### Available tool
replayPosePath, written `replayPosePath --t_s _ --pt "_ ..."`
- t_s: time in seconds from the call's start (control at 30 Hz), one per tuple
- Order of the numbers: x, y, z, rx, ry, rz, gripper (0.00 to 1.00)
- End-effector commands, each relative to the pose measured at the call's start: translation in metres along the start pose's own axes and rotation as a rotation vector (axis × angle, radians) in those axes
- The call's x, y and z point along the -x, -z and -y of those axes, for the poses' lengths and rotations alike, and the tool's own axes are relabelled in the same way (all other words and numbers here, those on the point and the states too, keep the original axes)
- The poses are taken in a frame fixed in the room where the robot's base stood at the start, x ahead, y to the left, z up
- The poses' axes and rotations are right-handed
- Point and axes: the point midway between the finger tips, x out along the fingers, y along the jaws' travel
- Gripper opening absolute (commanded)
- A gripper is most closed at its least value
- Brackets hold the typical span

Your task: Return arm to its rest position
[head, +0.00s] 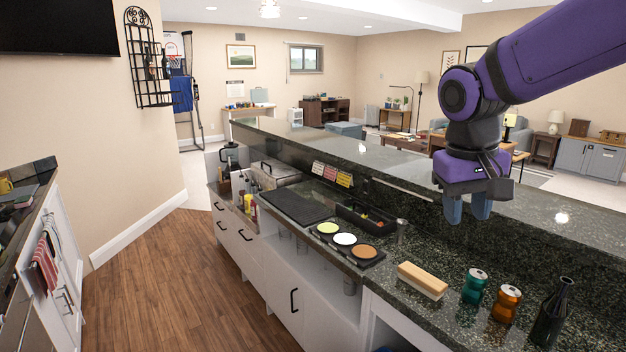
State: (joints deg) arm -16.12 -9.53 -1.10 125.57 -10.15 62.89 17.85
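My purple arm reaches in from the upper right of the head view. My gripper (467,212) points down above the dark granite counter (440,258), with its two blue-grey fingers apart and nothing visible between them. It hangs clear of the counter, above and behind the wood-backed brush or block (423,280) in the picture. A teal can (474,287), an orange can (505,304) and a dark bottle (551,313) stand upright on the counter below and to the right of the gripper.
A raised granite ledge (385,172) runs behind the counter. A dark tray with three round coasters (344,239), a black organizer (365,218) and a black griddle-like slab (296,203) lie farther left. The wooden floor (185,285) at left is clear.

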Motion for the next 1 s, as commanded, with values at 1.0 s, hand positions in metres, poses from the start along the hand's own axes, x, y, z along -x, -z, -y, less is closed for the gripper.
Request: replayPosePath --t_s 1.0 --pt "0.019 -0.155 -0.062 -0.065 0.136 -0.4 0.37"
